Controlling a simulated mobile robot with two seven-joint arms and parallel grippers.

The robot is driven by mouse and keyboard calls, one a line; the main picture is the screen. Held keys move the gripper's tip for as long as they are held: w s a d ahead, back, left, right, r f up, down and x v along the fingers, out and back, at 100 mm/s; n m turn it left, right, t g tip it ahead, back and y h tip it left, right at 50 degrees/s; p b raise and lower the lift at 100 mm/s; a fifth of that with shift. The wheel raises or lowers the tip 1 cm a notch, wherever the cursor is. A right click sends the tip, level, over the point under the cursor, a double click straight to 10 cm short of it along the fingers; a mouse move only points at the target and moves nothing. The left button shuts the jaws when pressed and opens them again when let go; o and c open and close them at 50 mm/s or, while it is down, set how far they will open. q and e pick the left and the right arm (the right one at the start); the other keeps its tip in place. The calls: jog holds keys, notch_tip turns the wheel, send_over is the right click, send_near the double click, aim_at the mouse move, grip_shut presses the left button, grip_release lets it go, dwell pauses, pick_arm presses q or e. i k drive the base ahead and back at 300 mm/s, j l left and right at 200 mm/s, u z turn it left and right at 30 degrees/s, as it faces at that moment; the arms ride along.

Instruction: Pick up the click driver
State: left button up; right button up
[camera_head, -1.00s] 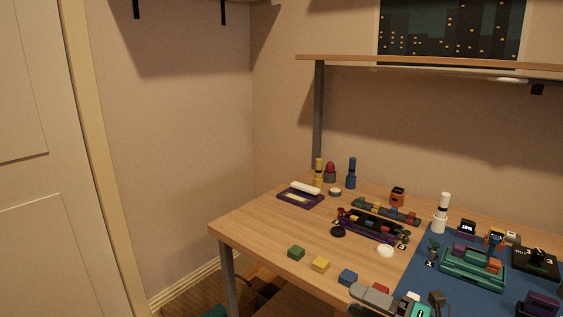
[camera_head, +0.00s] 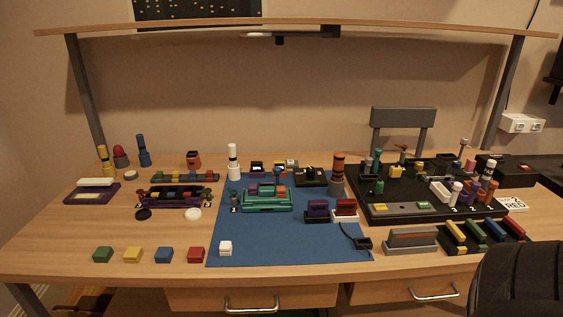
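No label that I can read marks the click driver, so I cannot tell for sure which tool it is. Several upright driver-like tools stand on the table: an orange-brown and grey one (camera_head: 338,174) at the right edge of the blue mat, a white one with a black band (camera_head: 233,162) at the mat's back left, and a blue one (camera_head: 143,151) and a yellow one (camera_head: 105,158) at the back left. All stand free of any gripper. Neither of my grippers shows in the head view now.
The blue mat (camera_head: 285,249) carries a teal fixture (camera_head: 267,203). A black tray (camera_head: 385,211) crowded with parts lies at the right. Coloured blocks line the front left. A large dark ribbed round shape (camera_head: 528,285) fills the lower right corner. A shelf (camera_head: 200,28) overhangs the back.

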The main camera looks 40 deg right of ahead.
aim_at(339, 157)
jog(key=z, duration=1.75)
